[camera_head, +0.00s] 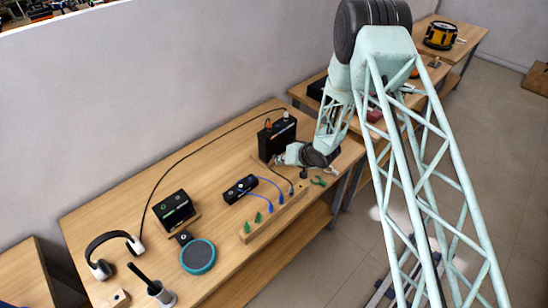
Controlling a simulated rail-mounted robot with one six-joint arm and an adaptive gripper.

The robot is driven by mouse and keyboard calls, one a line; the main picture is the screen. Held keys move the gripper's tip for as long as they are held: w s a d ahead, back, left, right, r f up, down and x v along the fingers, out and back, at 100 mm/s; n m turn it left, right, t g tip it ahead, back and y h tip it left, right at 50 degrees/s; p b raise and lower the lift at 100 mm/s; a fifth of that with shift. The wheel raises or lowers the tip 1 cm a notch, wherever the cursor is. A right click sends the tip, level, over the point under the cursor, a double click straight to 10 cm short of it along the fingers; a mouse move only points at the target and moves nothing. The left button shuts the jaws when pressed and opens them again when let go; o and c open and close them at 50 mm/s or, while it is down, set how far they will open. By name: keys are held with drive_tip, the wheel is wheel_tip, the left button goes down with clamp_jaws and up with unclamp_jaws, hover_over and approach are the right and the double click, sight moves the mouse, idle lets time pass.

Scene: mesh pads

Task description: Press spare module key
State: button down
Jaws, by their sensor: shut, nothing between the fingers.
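My gripper (332,170) is at the far right end of the workbench, low over its surface, with its small fingertips close together and nothing seen between them. A black module box (277,138) stands behind my wrist, with cables at its top. Another black box with a green-lit face (173,208) stands at the left-middle of the bench. A small flat black unit (240,188) lies between them. A small dark block (183,237) sits in front of the green-lit box. No key labels are readable, so I cannot tell which part is the spare module key. My gripper is apart from the green-lit box.
A black cable (190,152) arcs across the back.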

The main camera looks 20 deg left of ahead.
drive_tip(key=shift+w+a, duration=0.3)
drive_tip(key=shift+a, duration=0.45)
idle(1.8)
drive_tip(key=shift+d, duration=0.15)
drive_tip(key=shift+s+d+b, duration=0.3)
drive_tip(key=shift+d, duration=0.25)
drive_tip(key=shift+d, duration=0.15)
drive_tip(key=shift+s+d+b, duration=0.15)
drive_tip(key=shift+s+d, duration=0.2)
drive_tip(key=shift+d, duration=0.4)
drive_tip(key=shift+s+d+b, duration=0.1)
drive_tip(key=shift+s+d, duration=0.2)
drive_tip(key=shift+d, duration=0.4)
drive_tip(key=shift+s+d+b, duration=0.15)
drive_tip(key=shift+s+d, duration=0.2)
drive_tip(key=shift+d, duration=0.4)
